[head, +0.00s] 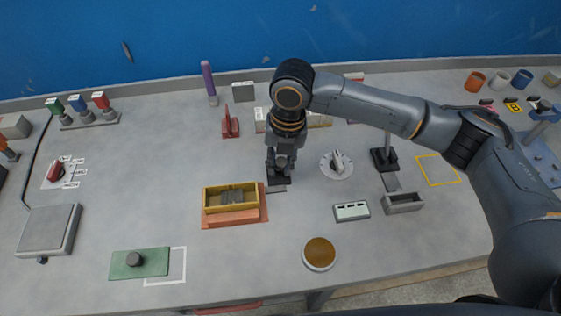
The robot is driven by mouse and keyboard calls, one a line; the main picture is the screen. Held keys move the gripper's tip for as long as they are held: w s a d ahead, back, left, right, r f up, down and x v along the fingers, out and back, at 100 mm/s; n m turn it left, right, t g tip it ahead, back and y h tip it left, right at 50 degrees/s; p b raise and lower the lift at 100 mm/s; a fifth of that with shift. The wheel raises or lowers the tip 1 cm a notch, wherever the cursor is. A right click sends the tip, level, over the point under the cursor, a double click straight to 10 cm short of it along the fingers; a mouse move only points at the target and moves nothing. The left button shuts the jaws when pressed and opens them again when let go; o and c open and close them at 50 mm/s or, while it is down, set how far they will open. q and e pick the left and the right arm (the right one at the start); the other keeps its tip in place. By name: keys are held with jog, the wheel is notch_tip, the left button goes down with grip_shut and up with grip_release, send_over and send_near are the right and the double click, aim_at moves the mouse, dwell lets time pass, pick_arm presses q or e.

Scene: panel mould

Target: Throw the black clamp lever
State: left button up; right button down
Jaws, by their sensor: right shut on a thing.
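The panel mould is a yellow frame (206,201) on an orange-red base, with dark grey pieces inside it. A small black block, which looks like the clamp (277,180), stands on a grey plate at the mould's right edge. My right gripper (282,166) points down over this block. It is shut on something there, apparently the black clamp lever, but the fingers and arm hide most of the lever. I cannot tell the lever's angle. My left gripper is not in view.
A white dial with a grey knob (337,164) and a black stand with an upright post (384,159) are to the right. Bare table lies left of the mould.

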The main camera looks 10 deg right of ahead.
jog(key=shift+w+r+g+p, duration=0.5)
jog(key=shift+w+g+p, duration=0.1)
jog(key=shift+p, duration=0.45)
jog(key=shift+w+g+p, duration=0.4)
jog(key=shift+w+g, duration=0.15)
jog(key=shift+g, duration=0.15)
jog(key=shift+w+g, duration=0.6)
jog(key=shift+w+r+g+b, duration=0.15)
jog(key=shift+w+g+b, duration=1.1)
jog(key=shift+b, duration=0.2)
jog(key=shift+w+g, duration=0.1)
jog(key=shift+g, duration=0.25)
